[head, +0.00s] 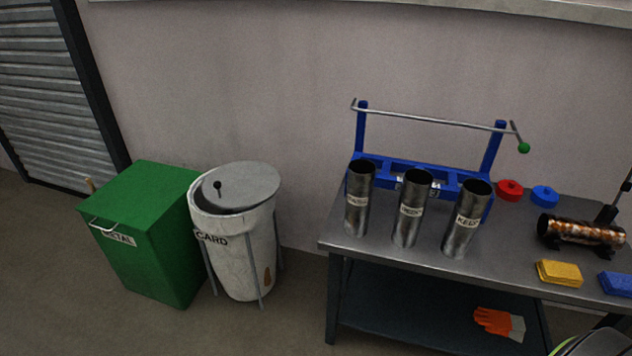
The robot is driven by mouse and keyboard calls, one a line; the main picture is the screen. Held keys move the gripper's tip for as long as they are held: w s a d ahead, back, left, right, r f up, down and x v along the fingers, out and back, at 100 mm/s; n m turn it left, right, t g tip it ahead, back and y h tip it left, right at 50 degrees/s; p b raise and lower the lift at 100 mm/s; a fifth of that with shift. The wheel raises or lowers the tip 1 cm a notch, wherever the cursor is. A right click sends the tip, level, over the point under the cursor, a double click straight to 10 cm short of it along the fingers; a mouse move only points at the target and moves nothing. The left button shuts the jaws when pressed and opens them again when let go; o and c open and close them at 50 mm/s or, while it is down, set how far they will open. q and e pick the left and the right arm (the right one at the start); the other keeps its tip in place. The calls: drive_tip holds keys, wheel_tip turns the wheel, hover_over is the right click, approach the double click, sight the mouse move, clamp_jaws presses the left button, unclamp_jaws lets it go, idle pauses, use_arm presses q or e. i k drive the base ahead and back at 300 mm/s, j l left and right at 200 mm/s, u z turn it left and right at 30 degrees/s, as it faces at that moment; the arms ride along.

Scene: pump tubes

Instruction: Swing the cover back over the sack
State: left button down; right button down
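A white sack (245,262) labelled CARD hangs in a thin grey metal stand on the floor, left of the table. Its round grey cover (248,186) has a black knob and sits towards the back right of the sack's mouth. A dark strip of the opening shows along the front left, below the cover. I cannot tell how the cover is hinged. Neither of my grippers is in view.
A green METAL bin (147,220) with a white handle stands close to the sack's left. The metal table (400,256) at right carries several steel tubes, a blue rack (420,175) and red and blue caps. Bare floor lies in front of the sack.

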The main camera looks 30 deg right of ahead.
sight(244, 184)
drive_tip(key=i+z, duration=0.15)
drive_tip(key=z, duration=0.35)
drive_tip(key=i+z, duration=0.15)
drive_tip(key=z, duration=0.3)
drive_tip(key=i+j+z, duration=0.1)
drive_tip(key=z, duration=0.4)
drive_tip(key=i, duration=0.05)
